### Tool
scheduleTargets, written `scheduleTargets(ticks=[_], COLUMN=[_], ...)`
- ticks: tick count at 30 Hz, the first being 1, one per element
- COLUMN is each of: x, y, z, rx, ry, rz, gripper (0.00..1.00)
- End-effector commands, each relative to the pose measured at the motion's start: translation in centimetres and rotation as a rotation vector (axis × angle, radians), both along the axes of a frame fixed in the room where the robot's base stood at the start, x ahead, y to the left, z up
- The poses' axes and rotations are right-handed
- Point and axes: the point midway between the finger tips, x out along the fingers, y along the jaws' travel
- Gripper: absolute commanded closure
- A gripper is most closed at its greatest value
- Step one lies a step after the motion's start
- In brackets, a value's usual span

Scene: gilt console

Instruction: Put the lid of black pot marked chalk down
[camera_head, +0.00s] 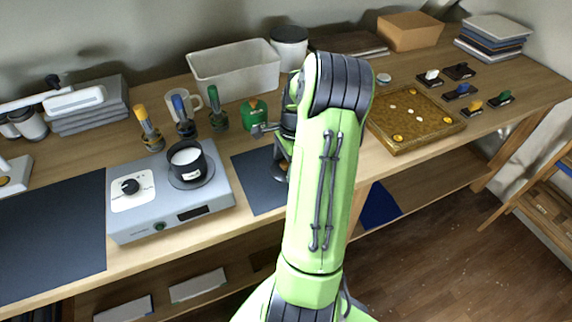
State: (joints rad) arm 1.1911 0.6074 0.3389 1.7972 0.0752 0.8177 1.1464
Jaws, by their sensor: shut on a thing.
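A black pot (187,160) with an open top and white contents stands on the round plate of a grey hot plate unit (217,200). No marking on the pot is readable from here. My gripper (279,148) is mostly hidden behind my green arm, right of the pot and over a small dark mat (254,178). It is shut on a dark, round-edged thing (281,170), which looks like the pot's lid. Only its left edge shows, low over the mat. I cannot tell whether it touches the mat.
Screwdriver-like tools (150,130), a mug, a green container (254,114) and a white bin (236,72) stand behind the hot plate. A wooden tray (432,132) lies right of my arm. A large dark mat (52,235) at the left is clear.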

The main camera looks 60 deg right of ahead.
Motion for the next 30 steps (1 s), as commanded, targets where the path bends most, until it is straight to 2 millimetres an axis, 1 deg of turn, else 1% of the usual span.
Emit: scheduleTargets(ticks=[5, 8, 9, 11, 17, 19, 20, 23, 27, 30], x=[0.0, 0.0, 0.0, 0.0, 0.0, 0.0, 0.0, -0.1, -0.5, -0.6], y=[0.0, 0.0, 0.0, 0.0, 0.0, 0.0, -0.1, -0.4, -0.9, -1.2], z=[0.2, -0.2, -0.2, -0.1, -0.1, 0.3, 0.7, 2.8, 6.8, 9.3], rx=[-0.001, 0.0, 0.0, 0.0, 0.0, -0.001, -0.001, -0.003, -0.005, -0.004], ry=[-0.001, 0.0, 0.0, 0.0, 0.0, -0.001, 0.0, -0.001, -0.003, -0.002], rz=[0.0, 0.0, 0.0, 0.0, 0.0, 0.0, -0.001, -0.001, -0.002, -0.001], gripper=[0.42, 0.42, 0.1, 0.01, 0.0, 0.0, 0.0, 0.0, 0.0, 0.0])
